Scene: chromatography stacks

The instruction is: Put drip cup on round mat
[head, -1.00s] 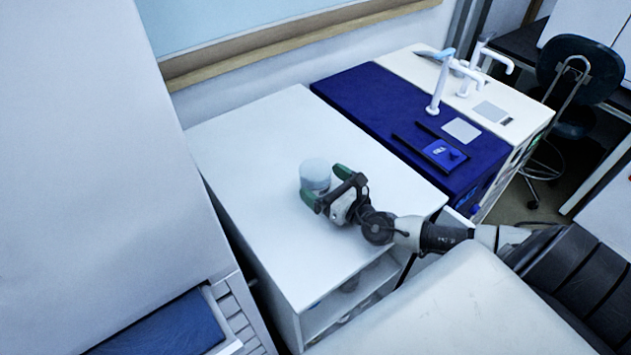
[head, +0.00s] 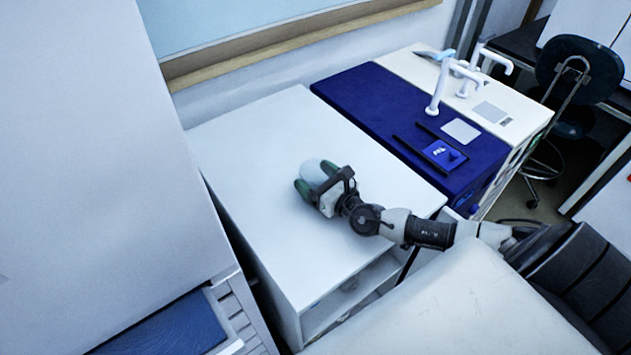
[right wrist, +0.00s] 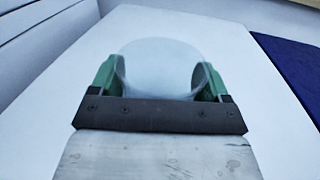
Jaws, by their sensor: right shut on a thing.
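The drip cup (head: 312,170) is pale, whitish and round, over the white bench top towards its middle. My right gripper (head: 316,178) is shut on it, with a green finger on each side. The right wrist view shows the cup (right wrist: 160,68) between the two fingers of my right gripper (right wrist: 158,78). The cup's lower part is hidden by the gripper, so I cannot tell whether it touches the bench. I cannot make out a round mat in either view. My left gripper is not in view.
The white bench top (head: 260,140) is bare around the cup. A dark blue bench top (head: 365,100) adjoins it on the right, with white taps (head: 437,95) and a small blue device (head: 443,154). A tall pale panel (head: 90,150) stands at the left.

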